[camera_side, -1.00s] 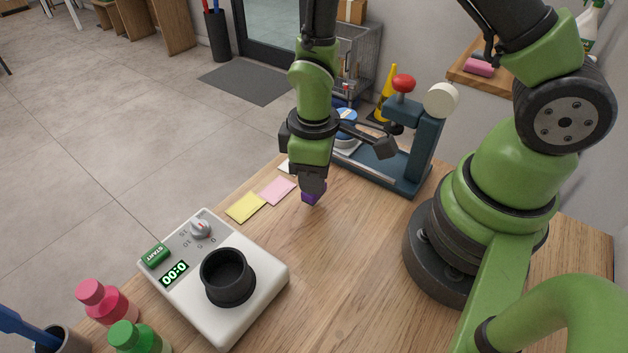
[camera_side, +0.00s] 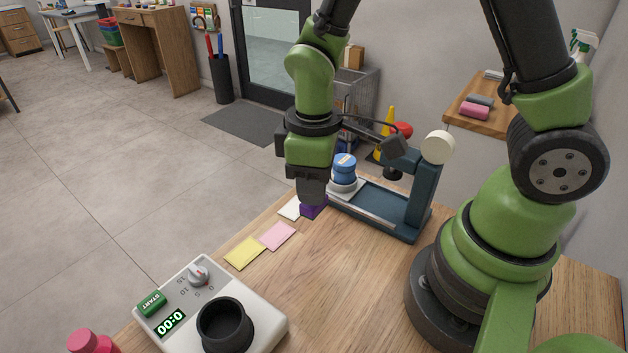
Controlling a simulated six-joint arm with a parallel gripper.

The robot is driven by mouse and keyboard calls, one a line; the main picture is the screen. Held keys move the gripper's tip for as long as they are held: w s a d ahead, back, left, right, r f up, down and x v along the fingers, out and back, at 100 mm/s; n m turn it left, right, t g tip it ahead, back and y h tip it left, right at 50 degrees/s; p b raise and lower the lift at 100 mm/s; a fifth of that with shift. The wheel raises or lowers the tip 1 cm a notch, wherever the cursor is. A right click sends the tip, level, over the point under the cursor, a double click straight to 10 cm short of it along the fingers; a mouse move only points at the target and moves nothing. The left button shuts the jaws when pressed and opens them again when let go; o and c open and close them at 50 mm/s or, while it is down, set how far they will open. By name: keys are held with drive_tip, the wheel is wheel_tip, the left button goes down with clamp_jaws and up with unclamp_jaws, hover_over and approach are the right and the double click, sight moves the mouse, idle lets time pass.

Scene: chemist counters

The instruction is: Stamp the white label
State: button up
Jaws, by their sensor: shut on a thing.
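The white label (camera_side: 289,208) lies on the wooden counter, the farthest in a row with a pink label (camera_side: 278,236) and a yellow label (camera_side: 244,253). My gripper (camera_side: 312,192) points down and is shut on a purple stamp (camera_side: 314,210). The stamp is at the right edge of the white label and hides part of it. I cannot tell whether the stamp touches the label or the counter.
A dark blue press stand (camera_side: 424,190) with a blue-lidded jar (camera_side: 344,168) is just right of the stamp. A white timer device (camera_side: 257,325) with a black cup stands at the front left. The counter (camera_side: 340,290) between them is clear.

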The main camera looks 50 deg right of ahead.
drive_tip(key=w+d+f, duration=0.3)
drive_tip(key=w+d, duration=0.3)
drive_tip(key=w, duration=0.3)
hover_over(295, 207)
drive_tip(key=shift+f, duration=2.9)
drive_tip(key=shift+f, duration=0.55)
wheel_tip(295, 207, up, 7)
idle(0.5)
